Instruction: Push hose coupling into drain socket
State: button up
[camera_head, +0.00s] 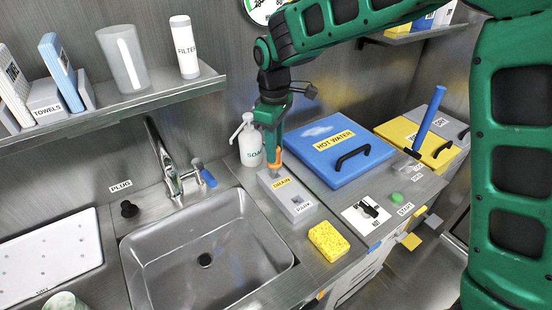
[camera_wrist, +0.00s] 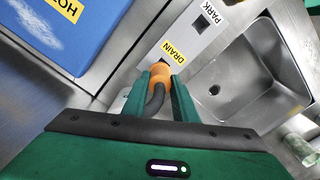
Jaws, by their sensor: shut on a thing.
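My gripper (camera_head: 274,160) points down over the far end of the grey socket block (camera_head: 298,208). It is shut on the orange hose coupling (camera_wrist: 160,77), with one finger on each side. A dark grey hose (camera_wrist: 154,105) bends away from the coupling between the fingers. The coupling is over the block's end marked by the yellow DRAIN label (camera_wrist: 173,50). It hides the drain socket, so I cannot tell how deep it sits. The PARK hole (camera_wrist: 200,25) at the block's other end is empty.
The sink (camera_head: 205,260) with its tap (camera_head: 172,180) lies left of the block. A soap bottle (camera_head: 249,145) stands close behind my gripper. The blue HOT WATER lid (camera_head: 325,165) is to the right. A yellow sponge (camera_head: 328,241) lies in front.

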jog(key=shift+f, duration=2)
jog(key=o, duration=1.1)
jog(key=shift+r, duration=0.1)
notch_tip(320, 180, up, 12)
